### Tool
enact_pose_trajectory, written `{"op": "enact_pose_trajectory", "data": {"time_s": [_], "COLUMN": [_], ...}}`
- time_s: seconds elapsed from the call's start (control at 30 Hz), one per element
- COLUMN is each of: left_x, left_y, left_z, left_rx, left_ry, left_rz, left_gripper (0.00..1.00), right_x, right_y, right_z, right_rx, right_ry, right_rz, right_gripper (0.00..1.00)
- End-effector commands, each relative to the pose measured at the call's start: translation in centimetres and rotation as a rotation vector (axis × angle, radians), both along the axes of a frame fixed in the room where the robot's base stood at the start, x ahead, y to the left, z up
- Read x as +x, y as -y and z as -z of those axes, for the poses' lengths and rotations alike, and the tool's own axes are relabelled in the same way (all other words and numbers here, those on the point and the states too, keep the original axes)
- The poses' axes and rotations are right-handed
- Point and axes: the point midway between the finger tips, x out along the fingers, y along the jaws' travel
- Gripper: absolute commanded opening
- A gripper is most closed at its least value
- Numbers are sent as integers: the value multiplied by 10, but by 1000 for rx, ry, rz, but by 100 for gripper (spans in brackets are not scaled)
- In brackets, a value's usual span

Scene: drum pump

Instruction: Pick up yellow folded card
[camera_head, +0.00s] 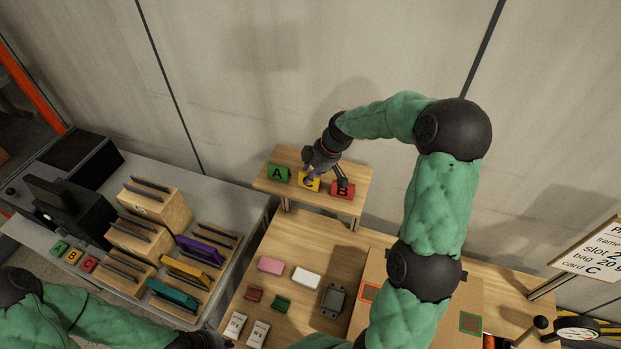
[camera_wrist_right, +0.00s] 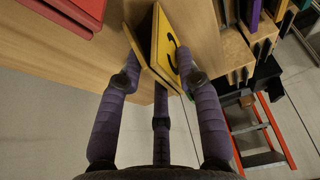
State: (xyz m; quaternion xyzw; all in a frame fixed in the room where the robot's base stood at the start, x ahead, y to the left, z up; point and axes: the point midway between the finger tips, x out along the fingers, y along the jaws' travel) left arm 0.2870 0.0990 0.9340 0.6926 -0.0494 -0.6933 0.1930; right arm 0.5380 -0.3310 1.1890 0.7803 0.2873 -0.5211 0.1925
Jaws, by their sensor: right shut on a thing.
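The yellow folded card (camera_head: 309,185) with a black letter stands on a small raised wooden shelf (camera_head: 353,197), between the green card A (camera_head: 278,173) and the red card B (camera_head: 342,190). My right gripper (camera_head: 322,174) reaches down over it from behind and hides part of it. In the right wrist view, the fingers of my right gripper (camera_wrist_right: 161,82) are shut on the yellow card (camera_wrist_right: 165,47), with fingertips at its two sides. The card still looks to be at the shelf. My left gripper (camera_head: 208,341) is only partly in view at the bottom edge, and its fingers cannot be made out.
Below the shelf, the wooden table holds a pink block (camera_head: 270,265), a white block (camera_head: 306,278), a grey part (camera_head: 333,300) and white packets. A grey bench (camera_head: 235,190) with wooden slotted racks (camera_head: 155,210) stands to the left. A sign (camera_head: 590,255) stands at right.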

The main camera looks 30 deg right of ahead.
Motion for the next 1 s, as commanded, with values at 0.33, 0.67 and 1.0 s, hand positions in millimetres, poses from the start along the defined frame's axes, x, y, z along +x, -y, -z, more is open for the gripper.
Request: {"op": "enact_pose_trajectory", "data": {"time_s": [0.33,0.67,1.0], "left_x": [0,0,0], "left_y": [0,0,0], "left_z": [6,15,25], "left_rx": [0,0,0], "left_ry": [0,0,0], "left_rz": [0,0,0], "left_gripper": [0,0,0], "right_x": [1,-35,-95], "right_y": [0,-11,-30], "right_z": [-18,-76,-112], "right_rx": [-1,-1,0], "right_ry": [2,6,3], "right_rz": [0,0,0], "right_gripper": [13,13,13]}}
